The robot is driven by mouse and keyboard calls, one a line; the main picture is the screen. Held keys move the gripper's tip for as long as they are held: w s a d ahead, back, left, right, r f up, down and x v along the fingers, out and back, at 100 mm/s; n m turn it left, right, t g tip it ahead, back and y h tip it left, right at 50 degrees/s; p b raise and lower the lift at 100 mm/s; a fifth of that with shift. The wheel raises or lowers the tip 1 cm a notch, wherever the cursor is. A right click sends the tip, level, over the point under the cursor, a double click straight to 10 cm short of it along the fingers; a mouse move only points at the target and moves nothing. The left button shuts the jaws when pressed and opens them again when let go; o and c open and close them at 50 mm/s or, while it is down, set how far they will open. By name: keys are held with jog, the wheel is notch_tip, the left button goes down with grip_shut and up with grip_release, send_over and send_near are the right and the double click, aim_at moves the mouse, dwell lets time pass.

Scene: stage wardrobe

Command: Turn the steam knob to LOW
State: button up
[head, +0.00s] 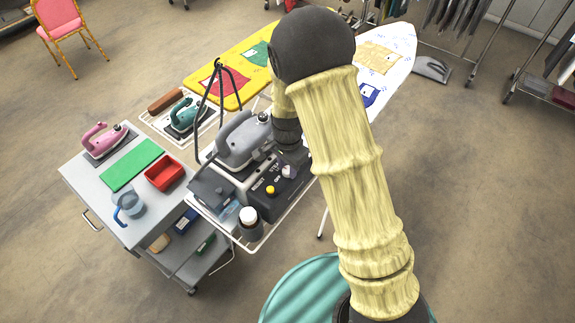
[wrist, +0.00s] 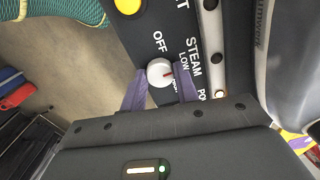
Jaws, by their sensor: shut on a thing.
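The steam knob (wrist: 160,71), pale and round with a red mark, sits on the dark control panel (wrist: 137,38) in the wrist view. My gripper (wrist: 160,79) has its purple fingers on either side of the knob, shut on it. The red mark points right in the picture, toward the side with the LOW label (wrist: 188,66); exact alignment is hard to tell. The OFF label (wrist: 158,42) lies above the knob. Another label by the right finger is partly hidden. In the head view, the panel (head: 266,204) is at the front of the ironing station.
A grey iron (head: 240,141) stands behind the panel under a black frame. A yellow button (head: 270,190) and a dark cup with a white top (head: 249,217) are close by. A grey cart (head: 90,181) with a red tray (head: 165,173) stands to the left.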

aim_at(287, 170)
jog(key=shift+w+m, duration=0.1)
jog(key=shift+m, duration=0.3)
jog(key=o, duration=1)
jog(key=shift+c, duration=0.2)
notch_tip(287, 170, up, 17)
jog(key=b, duration=0.2)
jog(key=shift+r+b, duration=0.2)
jog(key=shift+b, duration=0.15)
